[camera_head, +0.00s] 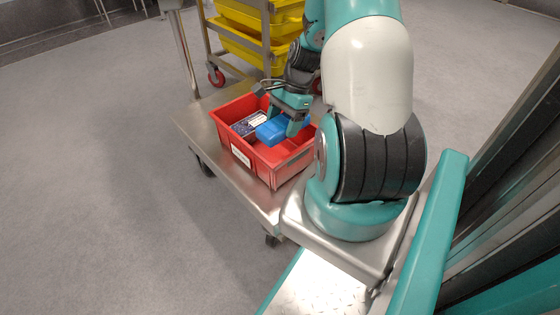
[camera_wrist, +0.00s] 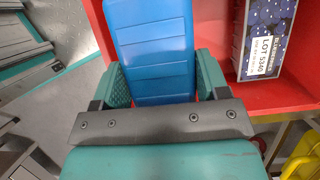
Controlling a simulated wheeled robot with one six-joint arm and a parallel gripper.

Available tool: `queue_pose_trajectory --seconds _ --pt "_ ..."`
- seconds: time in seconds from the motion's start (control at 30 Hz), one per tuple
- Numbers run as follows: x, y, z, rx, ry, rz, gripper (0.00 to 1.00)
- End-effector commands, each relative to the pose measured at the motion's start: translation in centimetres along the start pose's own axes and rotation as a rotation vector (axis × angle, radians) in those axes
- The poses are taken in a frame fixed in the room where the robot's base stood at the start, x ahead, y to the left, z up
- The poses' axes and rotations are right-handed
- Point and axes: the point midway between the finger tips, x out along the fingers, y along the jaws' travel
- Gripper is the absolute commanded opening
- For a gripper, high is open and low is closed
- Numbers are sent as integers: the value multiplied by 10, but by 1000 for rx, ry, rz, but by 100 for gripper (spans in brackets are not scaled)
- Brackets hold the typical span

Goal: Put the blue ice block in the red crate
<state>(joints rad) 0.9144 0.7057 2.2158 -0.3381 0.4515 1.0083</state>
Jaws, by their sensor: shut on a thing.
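The blue ice block (camera_head: 272,131) is held between the fingers of my gripper (camera_head: 291,114), which is shut on it. It is over the red crate (camera_head: 268,167), at or just inside the opening; I cannot tell whether it touches the floor of the crate. In the wrist view the blue ice block (camera_wrist: 153,50) lies lengthwise between the teal fingertips of my gripper (camera_wrist: 157,82), with the red crate (camera_wrist: 272,97) around and behind it.
A punnet of dark berries with a lot label (camera_head: 249,125) sits in the crate's left part. The crate stands on a steel cart (camera_head: 203,133). Yellow crates (camera_head: 243,47) are stacked on a wheeled rack behind. Open floor (camera_head: 110,190) lies to the left.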

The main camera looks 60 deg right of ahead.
Motion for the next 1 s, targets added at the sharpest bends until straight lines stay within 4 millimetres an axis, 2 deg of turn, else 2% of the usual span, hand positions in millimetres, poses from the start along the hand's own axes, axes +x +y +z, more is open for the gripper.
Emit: queue_pose_trajectory --seconds 0.03,0.1,0.2,0.3,0.5,0.73,1.0 --pt "21 0 -8 0 -2 2 25" --pt "39 0 -16 -1 -1 2 25" --pt "59 0 -24 -2 -1 2 25" --pt "72 0 -29 -2 0 0 25" --pt "83 0 -34 -3 0 0 25" --pt "116 -1 -48 -4 0 0 25" --pt "115 -1 -48 -4 1 0 25"
